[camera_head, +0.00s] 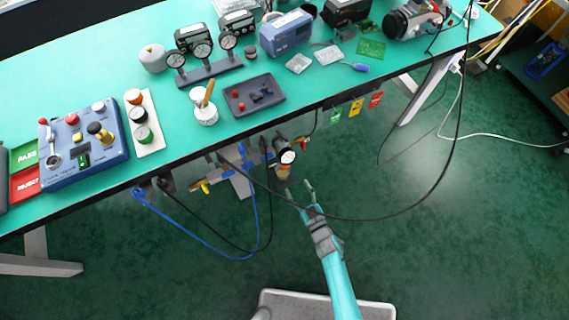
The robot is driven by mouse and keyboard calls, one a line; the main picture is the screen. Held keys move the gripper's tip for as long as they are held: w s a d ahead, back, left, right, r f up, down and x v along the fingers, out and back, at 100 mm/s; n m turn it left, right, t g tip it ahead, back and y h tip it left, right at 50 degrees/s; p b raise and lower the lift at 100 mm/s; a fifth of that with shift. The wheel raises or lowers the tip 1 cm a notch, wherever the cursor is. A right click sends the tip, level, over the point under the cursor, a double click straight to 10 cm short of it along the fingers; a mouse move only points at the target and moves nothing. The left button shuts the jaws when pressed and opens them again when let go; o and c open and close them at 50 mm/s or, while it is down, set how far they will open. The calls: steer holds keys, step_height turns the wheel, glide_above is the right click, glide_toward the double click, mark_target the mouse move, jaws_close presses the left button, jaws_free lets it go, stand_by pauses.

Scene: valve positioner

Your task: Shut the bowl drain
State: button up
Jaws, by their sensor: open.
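A filter-regulator unit with a round white gauge (288,157) hangs below the front edge of the teal bench. Its small bowl (283,173) shows just under the gauge, with yellow and red bits near it. The drain at the bowl's bottom is too small to make out, and I cannot tell its position. My gripper (301,193) is open and empty, with its two fingers spread, just below and right of the bowl. I see no clear contact between them.
The teal bench (330,97) carries a blue control box (85,145), gauges and tools. A blue hose (190,233) and a black cable (400,212) loop below its edge near my gripper. A yellow-handled valve (205,186) sits left. Green floor at right is mostly free.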

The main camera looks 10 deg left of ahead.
mark_target(286, 166)
steer(key=x, duration=1)
steer(key=shift+a, duration=0.1)
